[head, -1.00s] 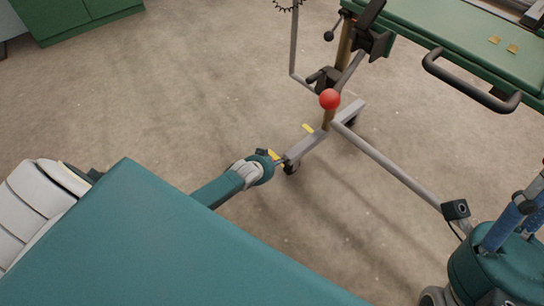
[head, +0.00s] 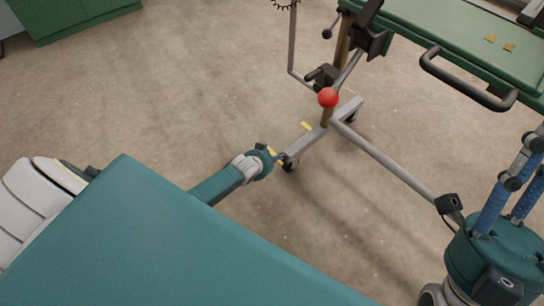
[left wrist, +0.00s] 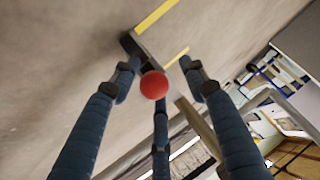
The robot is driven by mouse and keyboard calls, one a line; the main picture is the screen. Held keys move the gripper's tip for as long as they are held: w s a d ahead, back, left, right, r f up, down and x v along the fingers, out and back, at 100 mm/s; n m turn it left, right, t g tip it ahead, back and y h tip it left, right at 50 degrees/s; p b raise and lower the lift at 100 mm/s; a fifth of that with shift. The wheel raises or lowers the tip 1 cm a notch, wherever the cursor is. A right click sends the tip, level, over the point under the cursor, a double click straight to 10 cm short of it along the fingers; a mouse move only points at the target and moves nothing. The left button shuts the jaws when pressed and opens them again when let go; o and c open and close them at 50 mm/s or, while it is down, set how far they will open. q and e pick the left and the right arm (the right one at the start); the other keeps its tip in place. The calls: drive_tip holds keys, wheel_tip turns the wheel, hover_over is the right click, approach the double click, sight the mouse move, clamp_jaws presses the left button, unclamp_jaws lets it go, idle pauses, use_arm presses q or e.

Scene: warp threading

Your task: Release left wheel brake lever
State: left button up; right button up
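A lever with a red ball knob (head: 328,97) sticks out of the wheeled frame near its brown post. In the left wrist view the red ball (left wrist: 153,85) shows in the space between my spread fingertips. My left gripper (left wrist: 160,78) is open and empty. In the head view my left wrist is low and left of the ball, near the frame's foot, with a clear gap to the ball; its fingers barely show there. My right gripper (head: 512,178) is at the right edge, far from the lever; its blue fingers are partly cut off, so their opening is unclear.
The grey foot bar (head: 305,145) has a caster and lies close to my left wrist. A long grey rail (head: 385,160) runs to the lower right. A green bench with a black handle (head: 465,80) is at the upper right. Open floor (head: 180,90) lies left.

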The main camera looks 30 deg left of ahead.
use_arm(q)
drive_tip(key=shift+s+d+f, duration=0.1)
drive_tip(key=shift+s, duration=0.05)
drive_tip(key=shift+s+r, duration=0.4)
drive_tip(key=shift+s, duration=0.15)
drive_tip(key=v, duration=1)
drive_tip(key=shift+r, duration=0.35)
drive_tip(key=shift+s, duration=0.1)
